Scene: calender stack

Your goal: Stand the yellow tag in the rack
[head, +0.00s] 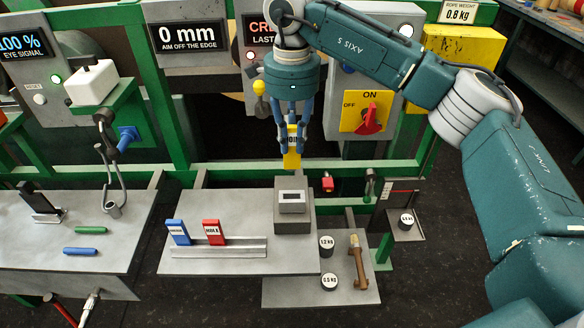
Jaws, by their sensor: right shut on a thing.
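The yellow tag (292,160) hangs upright between the fingers of my right gripper (291,147), which is shut on it. Dark lettering on the tag is partly covered by the fingers. The gripper points down, behind and above the grey block on the middle table. The rack (218,250) is a pair of pale rails on that table, in front and to the left of the gripper. A blue tag (178,231) and a red tag (213,232) stand upright side by side at the rack's left part. The rack's right part is empty. My left gripper is not in view.
A grey block with a small display (292,200) stands right of the rack. A green frame (180,120) and control boxes stand behind.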

